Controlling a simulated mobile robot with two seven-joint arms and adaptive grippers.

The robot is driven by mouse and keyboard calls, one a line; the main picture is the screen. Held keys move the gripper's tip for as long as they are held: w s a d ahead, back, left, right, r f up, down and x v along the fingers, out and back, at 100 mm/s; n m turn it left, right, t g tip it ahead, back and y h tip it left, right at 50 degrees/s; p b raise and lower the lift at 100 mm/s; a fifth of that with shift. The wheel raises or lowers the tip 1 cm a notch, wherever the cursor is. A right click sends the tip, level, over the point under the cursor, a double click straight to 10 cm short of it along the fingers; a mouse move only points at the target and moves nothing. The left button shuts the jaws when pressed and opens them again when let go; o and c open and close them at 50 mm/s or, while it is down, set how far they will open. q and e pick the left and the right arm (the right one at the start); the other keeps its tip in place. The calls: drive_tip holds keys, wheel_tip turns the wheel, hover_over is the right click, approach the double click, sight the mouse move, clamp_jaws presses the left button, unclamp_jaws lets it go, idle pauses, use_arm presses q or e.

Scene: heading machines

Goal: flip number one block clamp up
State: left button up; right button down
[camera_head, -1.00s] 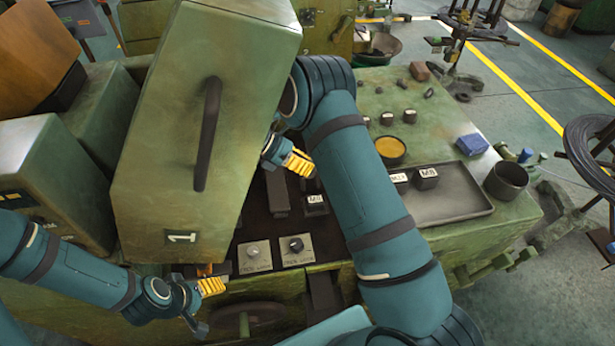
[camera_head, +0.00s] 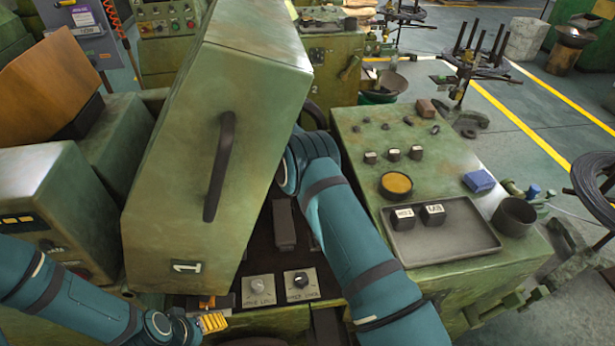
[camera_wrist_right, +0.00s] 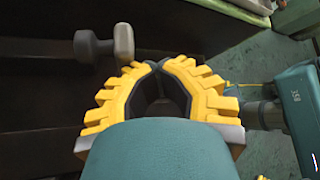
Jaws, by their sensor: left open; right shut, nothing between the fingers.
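The machine with the "1" plate has its green hood (camera_head: 205,150) raised. A dark recessed bed shows below it, with a dark block (camera_head: 284,226) standing there. In the right wrist view a grey lever with a rounded block end (camera_wrist_right: 118,44) sticks out just beyond and left of my right fingertips; I cannot tell for sure that it is the clamp. My right gripper (camera_wrist_right: 155,66) is shut and empty, apart from that lever. In the head view it is hidden behind the hood and my arm. My left gripper (camera_head: 214,322) is open at the machine's front edge, below the hood.
Two knob plates, left (camera_head: 258,290) and right (camera_head: 300,286), sit at the bed's front. A grey tray (camera_head: 455,240) holds two labelled dark blocks, left (camera_head: 402,218) and right (camera_head: 432,214). A blue block (camera_head: 479,181), a yellow-topped round tin (camera_head: 396,185) and a dark cup (camera_head: 513,217) stand nearby.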

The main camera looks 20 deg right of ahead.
use_arm(q)
drive_tip(key=shift+w, duration=0.15)
use_arm(e)
drive_tip(key=shift+w+d+r, duration=0.2)
drive_tip(key=shift+w+d, duration=0.35)
use_arm(q)
drive_tip(key=shift+w+d+f, duration=0.1)
drive_tip(key=shift+d, duration=0.1)
use_arm(e)
wheel_tip(320, 180, up, 10)
drive_tip(key=shift+s+a+f, duration=0.2)
drive_tip(key=shift+s+a, duration=0.1)
drive_tip(key=shift+a, duration=0.15)
drive_tip(key=shift+a, duration=0.1)
